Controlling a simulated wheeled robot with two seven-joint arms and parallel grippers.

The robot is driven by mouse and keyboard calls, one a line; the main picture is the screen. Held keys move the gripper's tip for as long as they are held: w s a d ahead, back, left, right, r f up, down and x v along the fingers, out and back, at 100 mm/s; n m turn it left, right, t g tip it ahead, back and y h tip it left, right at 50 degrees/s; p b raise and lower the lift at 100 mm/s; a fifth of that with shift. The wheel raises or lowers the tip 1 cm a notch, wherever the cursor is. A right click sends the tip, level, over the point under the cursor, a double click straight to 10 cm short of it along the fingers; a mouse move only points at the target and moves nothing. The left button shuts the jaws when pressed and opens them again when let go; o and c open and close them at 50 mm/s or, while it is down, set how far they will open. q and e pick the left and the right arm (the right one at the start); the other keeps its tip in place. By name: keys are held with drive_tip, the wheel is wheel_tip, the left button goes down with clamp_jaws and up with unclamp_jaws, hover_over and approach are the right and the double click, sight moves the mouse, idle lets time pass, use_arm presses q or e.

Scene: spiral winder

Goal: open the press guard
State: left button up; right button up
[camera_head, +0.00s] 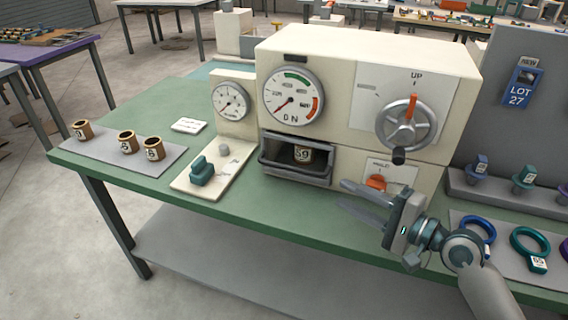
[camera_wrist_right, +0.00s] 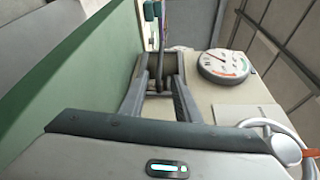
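The press (camera_head: 365,60) is a cream machine on the green bench. Its guard (camera_head: 293,171) is a dark grey frame across the low recess at its front left. A cup marked 59 (camera_head: 302,153) shows inside the recess. I cannot tell whether a clear pane covers it. My right gripper (camera_head: 343,194) is open and empty, in front of the press and to the right of the guard, apart from it. Its two spread fingers (camera_wrist_right: 160,90) also show in the right wrist view, with the recess area beyond them. My left gripper is not in view.
A handwheel (camera_head: 408,122) and an orange switch (camera_head: 376,182) are on the press front near my right gripper. A plate with a teal lever (camera_head: 202,171) stands left of the guard. Rings (camera_head: 530,248) lie at right.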

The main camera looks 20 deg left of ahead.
sight(298, 171)
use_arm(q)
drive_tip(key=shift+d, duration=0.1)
use_arm(e)
drive_tip(key=shift+s+d, duration=0.1)
drive_tip(key=shift+d, duration=0.05)
